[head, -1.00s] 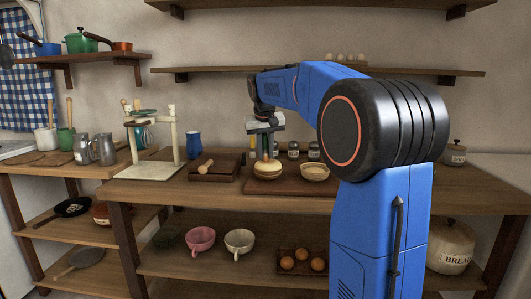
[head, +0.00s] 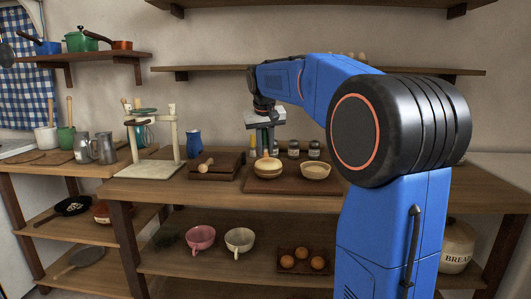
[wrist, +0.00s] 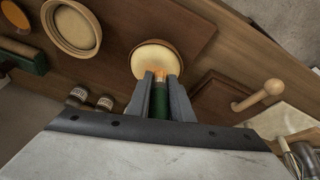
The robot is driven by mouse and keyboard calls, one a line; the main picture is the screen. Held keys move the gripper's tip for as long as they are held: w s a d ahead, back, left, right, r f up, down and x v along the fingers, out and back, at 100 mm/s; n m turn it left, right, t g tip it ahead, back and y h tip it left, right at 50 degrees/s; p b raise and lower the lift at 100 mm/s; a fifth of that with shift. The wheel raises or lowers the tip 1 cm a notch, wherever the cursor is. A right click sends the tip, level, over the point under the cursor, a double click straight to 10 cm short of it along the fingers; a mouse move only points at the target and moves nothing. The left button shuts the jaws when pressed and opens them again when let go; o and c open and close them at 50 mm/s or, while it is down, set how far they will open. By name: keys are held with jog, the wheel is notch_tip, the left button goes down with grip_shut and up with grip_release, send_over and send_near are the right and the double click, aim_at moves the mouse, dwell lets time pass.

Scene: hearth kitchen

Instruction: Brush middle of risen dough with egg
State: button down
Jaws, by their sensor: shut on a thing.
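The risen dough (head: 268,167) is a pale round on the dark wooden board (head: 262,186); in the wrist view it (wrist: 157,56) lies just beyond my fingertips. My gripper (head: 266,143) hangs down above it. In the wrist view my gripper (wrist: 160,82) is shut on the green handle of a brush (wrist: 159,98). The orange-tan bristles point at the dough and overlap its near edge; I cannot tell whether they touch. A pale round bowl (head: 315,171) stands to the right of the dough on the same board.
Small jars (head: 293,149) stand behind the board. A dark wooden block (head: 214,168) with a wooden knobbed tool is to its left, then a pale stand (head: 177,150). Mugs (head: 201,238) and eggs (head: 302,255) are on the lower shelf. A shelf runs above.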

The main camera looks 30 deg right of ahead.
aim_at(265, 144)
jog(key=shift+r, duration=2)
jog(key=shift+r, duration=1.5)
jog(key=shift+s+d+f, duration=0.2)
jog(key=shift+d+f, duration=0.1)
jog(key=shift+f, duration=0.95)
jog(key=shift+s+d+f, duration=0.15)
jog(key=shift+d+f, duration=0.2)
jog(key=shift+f, duration=0.9)
jog(key=shift+s+d+f, duration=0.2)
jog(key=shift+d+f, duration=0.1)
jog(key=shift+f, duration=0.95)
jog(key=shift+f, duration=0.8)
jog(key=shift+w, duration=0.1)
